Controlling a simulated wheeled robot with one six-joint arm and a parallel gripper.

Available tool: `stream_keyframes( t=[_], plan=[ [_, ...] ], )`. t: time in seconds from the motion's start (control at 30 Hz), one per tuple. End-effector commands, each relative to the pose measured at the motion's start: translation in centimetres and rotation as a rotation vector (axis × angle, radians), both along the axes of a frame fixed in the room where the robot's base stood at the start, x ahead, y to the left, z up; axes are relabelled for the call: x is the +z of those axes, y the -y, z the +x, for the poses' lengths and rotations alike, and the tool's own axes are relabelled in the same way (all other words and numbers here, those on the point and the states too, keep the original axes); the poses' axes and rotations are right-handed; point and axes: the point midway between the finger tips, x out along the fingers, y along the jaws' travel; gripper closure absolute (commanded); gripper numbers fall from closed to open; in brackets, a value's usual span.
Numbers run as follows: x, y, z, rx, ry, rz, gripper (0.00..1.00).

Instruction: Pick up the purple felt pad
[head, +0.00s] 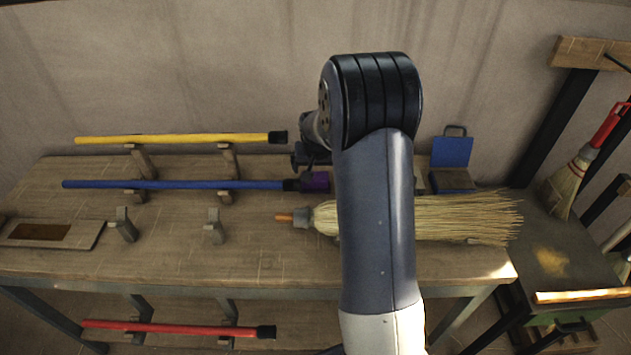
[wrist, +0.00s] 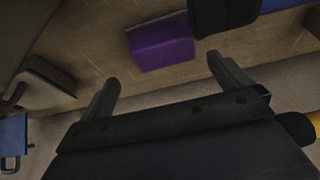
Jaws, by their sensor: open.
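The purple felt pad (wrist: 163,48) lies on the wooden bench, ahead of my fingertips in the wrist view. In the head view the pad (head: 316,181) shows just left of my arm, beside the black end of the blue handle. My gripper (wrist: 165,78) is open and empty, with its two fingers apart and the pad beyond the gap between them.
The blue handle (head: 170,185) and yellow handle (head: 180,139) rest on wooden supports. A straw broom head (head: 460,217) lies in front of the pad, partly behind my arm. A framed board (head: 45,233) lies far left.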

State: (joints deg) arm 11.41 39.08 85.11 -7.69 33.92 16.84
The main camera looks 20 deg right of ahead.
Motion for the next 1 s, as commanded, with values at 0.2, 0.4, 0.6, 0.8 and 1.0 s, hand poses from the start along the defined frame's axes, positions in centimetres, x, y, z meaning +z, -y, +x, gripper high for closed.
stream_keyframes(
  t=[0.2,0.4,0.6,0.8,1.0],
  plan=[
    [-1.5,-0.1,0.4,0.001,-0.003,0.000,0.02],
    [-4.1,-0.1,1.2,0.001,-0.003,0.000,0.02],
    [-5.2,0.1,1.7,0.000,0.000,0.000,0.02],
    [-5.3,0.1,1.7,0.000,0.000,0.000,0.02],
    [-5.3,0.1,1.7,0.000,0.000,0.000,0.17]
  ],
)
